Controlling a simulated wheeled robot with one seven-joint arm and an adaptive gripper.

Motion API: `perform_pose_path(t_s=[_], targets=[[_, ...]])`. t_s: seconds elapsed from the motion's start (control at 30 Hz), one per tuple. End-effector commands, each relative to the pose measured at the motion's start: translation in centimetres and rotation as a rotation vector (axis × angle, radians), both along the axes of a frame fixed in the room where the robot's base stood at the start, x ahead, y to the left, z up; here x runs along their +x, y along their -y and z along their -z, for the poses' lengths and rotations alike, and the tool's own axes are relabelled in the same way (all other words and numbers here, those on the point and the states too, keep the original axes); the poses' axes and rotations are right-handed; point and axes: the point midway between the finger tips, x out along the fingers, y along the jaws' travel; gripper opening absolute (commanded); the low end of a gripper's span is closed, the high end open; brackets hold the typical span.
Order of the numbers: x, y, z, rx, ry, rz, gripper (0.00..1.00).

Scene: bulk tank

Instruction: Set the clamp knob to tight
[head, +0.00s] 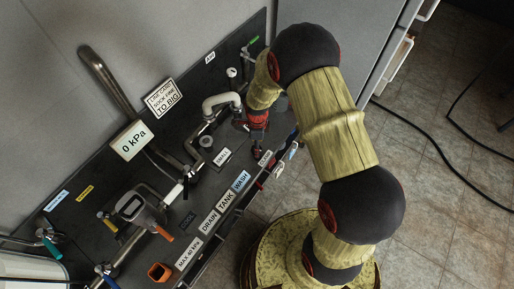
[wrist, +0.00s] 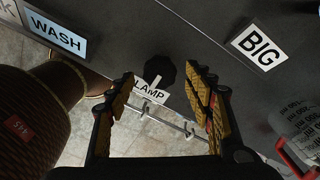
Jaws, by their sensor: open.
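The clamp knob (wrist: 159,70) is a black, many-sided knob at the edge of the dark panel in the wrist view. In the head view my gripper (head: 257,134) is over the panel's right part, and the knob is not clearly visible.
A "WASH" label (wrist: 57,37) and a "BIG" label (wrist: 257,47) flank the knob. White and grey pipes (head: 219,102), a "0 kPa" display (head: 132,140) and an orange-handled device (head: 141,209) stand on the panel. Tiled floor (head: 435,185) lies beyond its edge.

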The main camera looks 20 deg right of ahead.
Motion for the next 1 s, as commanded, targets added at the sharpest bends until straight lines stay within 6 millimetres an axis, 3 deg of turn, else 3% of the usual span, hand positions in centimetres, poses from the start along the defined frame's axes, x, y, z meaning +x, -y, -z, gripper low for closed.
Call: perform_pose_path(t_s=[0.13,0.47,1.0], targets=[[0.0,0.0,1.5,0.000,-0.001,-0.001,0.52],[0.0,0.0,1.8,0.000,0.000,-0.001,0.52],[0.0,0.0,1.8,0.000,0.000,-0.001,0.23]])
